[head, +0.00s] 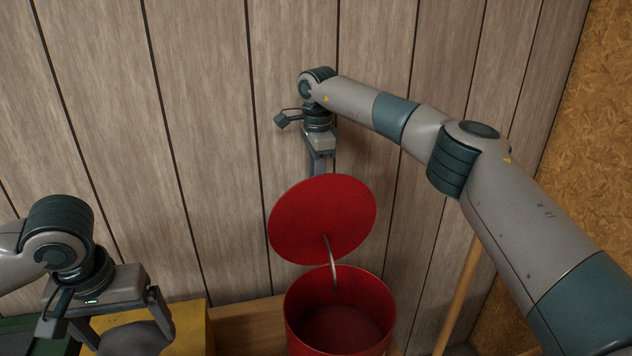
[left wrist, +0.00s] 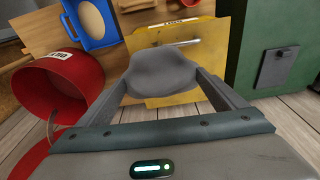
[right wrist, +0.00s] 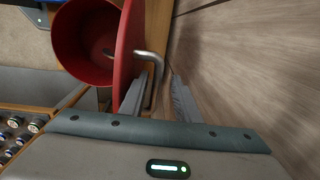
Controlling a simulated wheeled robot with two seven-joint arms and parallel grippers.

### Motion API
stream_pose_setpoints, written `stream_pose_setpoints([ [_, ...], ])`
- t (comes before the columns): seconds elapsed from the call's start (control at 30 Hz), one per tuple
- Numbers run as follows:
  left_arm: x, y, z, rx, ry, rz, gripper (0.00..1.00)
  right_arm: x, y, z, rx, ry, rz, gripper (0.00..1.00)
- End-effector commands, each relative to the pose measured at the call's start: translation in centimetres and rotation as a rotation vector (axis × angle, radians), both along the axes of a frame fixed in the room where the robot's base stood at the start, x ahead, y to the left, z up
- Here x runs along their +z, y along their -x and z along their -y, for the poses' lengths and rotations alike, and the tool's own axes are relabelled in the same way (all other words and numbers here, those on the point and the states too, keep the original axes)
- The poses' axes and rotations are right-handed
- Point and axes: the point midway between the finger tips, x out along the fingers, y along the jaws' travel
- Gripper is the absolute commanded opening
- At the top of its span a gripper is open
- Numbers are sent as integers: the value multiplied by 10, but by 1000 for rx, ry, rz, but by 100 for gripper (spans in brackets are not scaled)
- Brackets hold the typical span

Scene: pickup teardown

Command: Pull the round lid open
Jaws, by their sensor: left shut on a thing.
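The round red lid (head: 322,215) stands tilted up above the red bin (head: 340,325), its flat face toward me. A curved metal rod (head: 329,262) runs between lid and bin. The right wrist view shows the lid edge-on (right wrist: 125,45), with a bent metal handle (right wrist: 151,62) on its wall side. My right gripper (right wrist: 157,85) is behind the lid, its fingers apart on either side of the handle's end; the lid hides the fingertips in the head view. My left gripper (head: 125,330) is shut on a grey lumpy thing (left wrist: 162,72), left of the bin.
A plank wall (head: 200,120) is close behind the lid. A yellow box (head: 190,325) stands left of the bin. The left wrist view shows a blue container (left wrist: 92,20) and a dark green cabinet (left wrist: 270,50). A wooden pole (head: 458,300) leans at right.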

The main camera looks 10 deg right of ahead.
Motion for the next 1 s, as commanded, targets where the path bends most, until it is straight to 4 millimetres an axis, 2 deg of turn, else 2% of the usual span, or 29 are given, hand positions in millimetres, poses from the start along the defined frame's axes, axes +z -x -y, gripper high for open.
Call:
stream_pose_setpoints([
  [0.17, -1, 0, 0, 0, 0, 0, 69, 5, -1, 0, 0, -1, 3, 29],
  [0.37, -9, 0, 0, 0, 0, 0, 69, 23, 0, 0, -1, -1, 4, 29],
  [0.8, -24, 0, 0, 0, 0, 0, 69, 97, 3, -1, -1, -1, 0, 29],
  [1.0, -25, 0, 0, 0, 0, 0, 69, 114, 4, 0, 0, 0, -2, 29],
])
